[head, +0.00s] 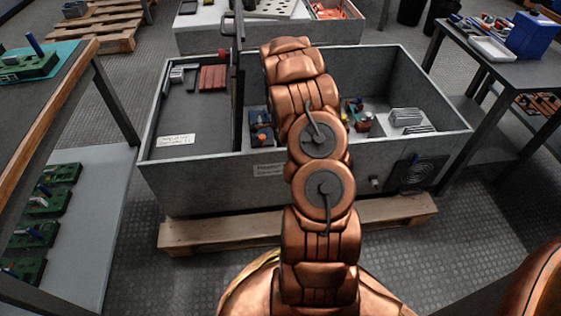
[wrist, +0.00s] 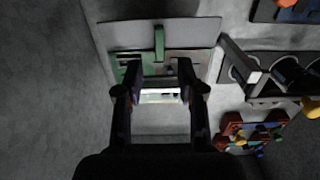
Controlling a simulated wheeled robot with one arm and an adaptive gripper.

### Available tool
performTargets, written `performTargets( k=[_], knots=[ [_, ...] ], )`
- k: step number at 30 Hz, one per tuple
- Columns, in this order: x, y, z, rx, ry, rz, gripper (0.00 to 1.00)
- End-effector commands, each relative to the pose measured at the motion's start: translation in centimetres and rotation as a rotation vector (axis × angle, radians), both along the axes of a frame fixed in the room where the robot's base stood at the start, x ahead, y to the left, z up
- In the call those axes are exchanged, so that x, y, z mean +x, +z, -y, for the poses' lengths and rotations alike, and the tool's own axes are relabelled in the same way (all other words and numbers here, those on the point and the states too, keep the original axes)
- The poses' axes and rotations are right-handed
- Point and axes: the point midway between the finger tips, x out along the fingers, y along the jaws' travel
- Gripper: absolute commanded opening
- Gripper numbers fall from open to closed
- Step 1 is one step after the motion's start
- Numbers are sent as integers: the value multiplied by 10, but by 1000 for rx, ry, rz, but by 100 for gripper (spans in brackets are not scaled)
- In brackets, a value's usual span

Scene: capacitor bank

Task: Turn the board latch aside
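In the wrist view a green board (wrist: 130,60) sits against a pale grey plate (wrist: 190,33). A short narrow green bar (wrist: 159,42) stands upright across the plate and the board's edge; it looks like the board latch. My gripper (wrist: 159,72) is open, its two dark fingers apart over the board, just below the bar in the picture. I see nothing clamped between the fingers. A pale strip (wrist: 160,96) shows in the gap; I cannot tell whether a finger touches anything. In the head view my arm hides the gripper, board and latch.
A grey open cabinet (head: 210,187) lies on a wooden pallet (head: 200,236). In the wrist view a dark bracket with cylinders (wrist: 270,83) and coloured parts (wrist: 250,130) stand right of the gripper. Bare grey surface (wrist: 45,90) lies to the left.

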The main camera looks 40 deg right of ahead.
Motion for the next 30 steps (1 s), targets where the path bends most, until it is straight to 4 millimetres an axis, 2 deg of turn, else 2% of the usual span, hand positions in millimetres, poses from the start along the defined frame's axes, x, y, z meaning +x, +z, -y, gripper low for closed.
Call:
performTargets(
  k=[6,12,22,30],
  knots=[
    [-1,-35,-2,4,2,-5,39],
    [0,-59,-2,2,3,-2,39],
    [1,-63,-2,0,2,0,39],
    [1,-63,-2,1,3,-1,11]
  ],
)
